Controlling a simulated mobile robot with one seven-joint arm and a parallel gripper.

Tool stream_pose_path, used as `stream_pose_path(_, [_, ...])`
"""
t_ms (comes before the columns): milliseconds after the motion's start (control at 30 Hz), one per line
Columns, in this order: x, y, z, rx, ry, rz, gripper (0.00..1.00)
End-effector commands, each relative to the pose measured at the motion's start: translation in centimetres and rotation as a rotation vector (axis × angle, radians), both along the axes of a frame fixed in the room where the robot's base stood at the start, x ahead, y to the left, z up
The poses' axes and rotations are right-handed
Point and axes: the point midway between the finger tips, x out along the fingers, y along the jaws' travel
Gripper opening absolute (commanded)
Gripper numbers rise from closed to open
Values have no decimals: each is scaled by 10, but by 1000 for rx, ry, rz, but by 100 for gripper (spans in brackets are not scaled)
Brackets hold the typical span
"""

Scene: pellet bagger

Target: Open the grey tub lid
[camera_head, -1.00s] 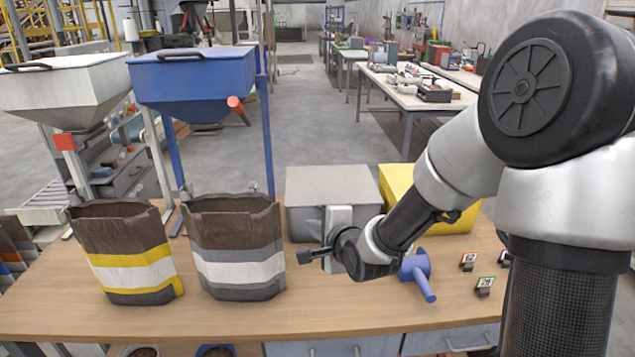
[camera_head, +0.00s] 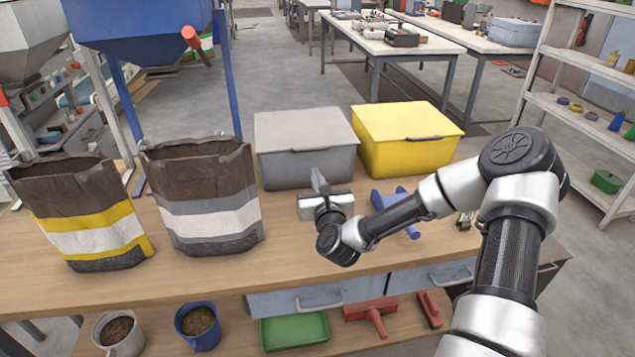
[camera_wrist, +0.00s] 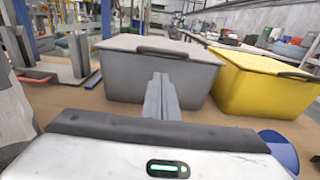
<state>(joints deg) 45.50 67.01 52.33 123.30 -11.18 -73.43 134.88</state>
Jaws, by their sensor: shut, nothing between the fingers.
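The grey tub (camera_head: 290,168) stands on the wooden table with its flat grey lid (camera_head: 303,128) closed. It also shows ahead in the wrist view (camera_wrist: 125,80), where the dark handle (camera_wrist: 162,52) runs along the lid's near edge. My gripper (camera_head: 316,177) is just in front of the tub, pointing at its front wall. Its fingers (camera_wrist: 162,95) are together and empty, below the handle in the wrist view. I cannot tell whether the fingertips touch the tub.
A yellow tub (camera_head: 408,140) with a closed lid stands right beside the grey one. A blue scoop (camera_head: 398,208) lies right of my gripper. Two open bags (camera_head: 205,215) (camera_head: 85,230) stand to the left. Mugs, a green tray (camera_head: 293,331) and red tools are on the shelf below.

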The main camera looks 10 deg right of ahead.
Motion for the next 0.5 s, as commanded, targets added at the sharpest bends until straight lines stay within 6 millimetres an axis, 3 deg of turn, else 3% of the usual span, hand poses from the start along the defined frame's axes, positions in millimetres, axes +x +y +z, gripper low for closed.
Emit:
stream_pose_path(233, [54,0,-3,-2,-1,0,0])
stream_pose_path(300, [55,0,14,-4,-3,2,0])
stream_pose_path(500, [60,0,32,-3,0,2,0])
